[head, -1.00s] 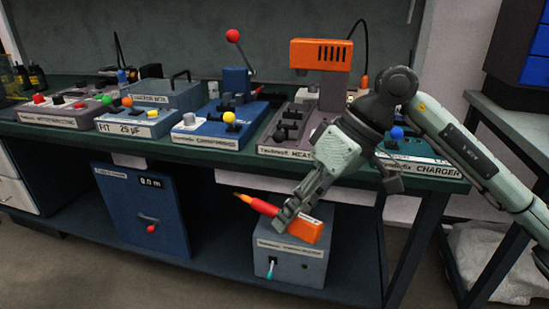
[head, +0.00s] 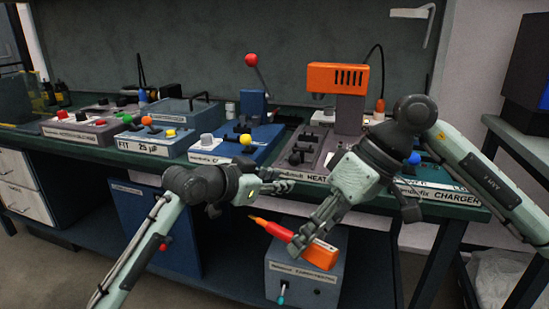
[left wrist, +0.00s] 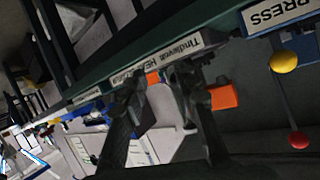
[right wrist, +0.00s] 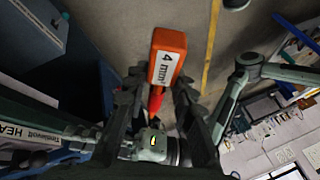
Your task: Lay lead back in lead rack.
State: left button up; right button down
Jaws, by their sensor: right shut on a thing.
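An orange lead-like piece (head: 320,253) with a red and yellow tip is held in my right gripper (head: 303,240), in front of the grey box under the bench. In the right wrist view its orange block, labelled 4 mm² (right wrist: 167,60), shows beyond my fingers, with the red part between them. My left gripper (left wrist: 160,82) is open in the left wrist view, with pale and orange parts beyond its fingers. I cannot make out a lead rack.
The green bench (head: 85,152) carries several labelled devices, among them an orange-topped one (head: 337,78) and a blue one with a red ball lever (head: 251,60). A grey box (head: 300,278) stands on the lower shelf. A side table is at the right.

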pick_arm(q)
jog(key=s+d+r+m+g+y, duration=0.2)
jog(key=s+d+r+m+g, duration=0.4)
jog(key=d+m, duration=0.25)
jog(key=s+a+r+m+g+y, duration=0.4)
jog(key=s+a+r+m+y, duration=0.25)
jog(key=s+a, duration=0.25)
notch_tip(320, 180, down, 12)
jog(key=shift+m+y, duration=0.3)
jog(key=shift+y, duration=0.05)
